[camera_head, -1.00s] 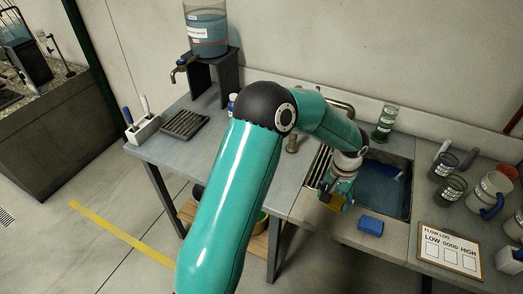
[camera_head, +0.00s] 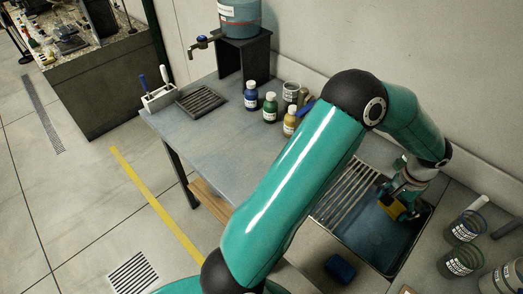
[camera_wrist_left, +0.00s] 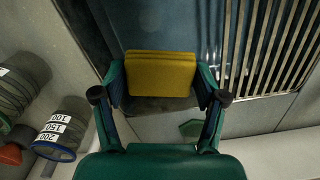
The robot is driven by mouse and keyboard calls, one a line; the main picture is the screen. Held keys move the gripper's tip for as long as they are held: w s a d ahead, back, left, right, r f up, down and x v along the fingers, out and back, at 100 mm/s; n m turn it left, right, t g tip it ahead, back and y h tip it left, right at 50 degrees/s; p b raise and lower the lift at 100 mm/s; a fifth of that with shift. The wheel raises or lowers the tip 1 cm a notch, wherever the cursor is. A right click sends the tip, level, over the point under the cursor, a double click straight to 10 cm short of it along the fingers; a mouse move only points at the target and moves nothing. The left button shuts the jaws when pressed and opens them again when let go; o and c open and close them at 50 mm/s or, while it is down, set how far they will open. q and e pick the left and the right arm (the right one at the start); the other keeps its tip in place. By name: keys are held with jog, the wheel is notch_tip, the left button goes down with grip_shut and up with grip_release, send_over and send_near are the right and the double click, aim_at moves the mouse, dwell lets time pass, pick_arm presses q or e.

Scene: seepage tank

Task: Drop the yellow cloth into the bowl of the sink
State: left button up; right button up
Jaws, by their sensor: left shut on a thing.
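My left gripper (camera_head: 400,211) is shut on the yellow cloth (camera_head: 396,207) over the right part of the sink bowl (camera_head: 362,236). In the left wrist view the yellow cloth (camera_wrist_left: 160,75) is a flat folded pad between the two fingers of my left gripper (camera_wrist_left: 160,92). The blue-toned sink bowl (camera_wrist_left: 145,25) shows behind it there. The cloth's height above the bowl's bottom is hard to tell. My arm hides part of the bowl's left side and the counter in the head view. My right gripper is not in view.
A slatted rack (camera_head: 347,190) lies along the sink's left side. A blue sponge (camera_head: 341,267) is on the front counter. Labelled beakers (camera_head: 462,260) stand right of the sink. Small bottles (camera_head: 270,107) stand on the left counter, which has free room in front.

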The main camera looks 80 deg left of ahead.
pick_arm(q)
notch_tip(320, 180, down, 5)
jog(key=b, duration=0.2)
jog(key=shift+f+b, duration=0.15)
jog(key=shift+b, duration=0.2)
jog(key=o, duration=1.2)
notch_tip(320, 180, up, 12)
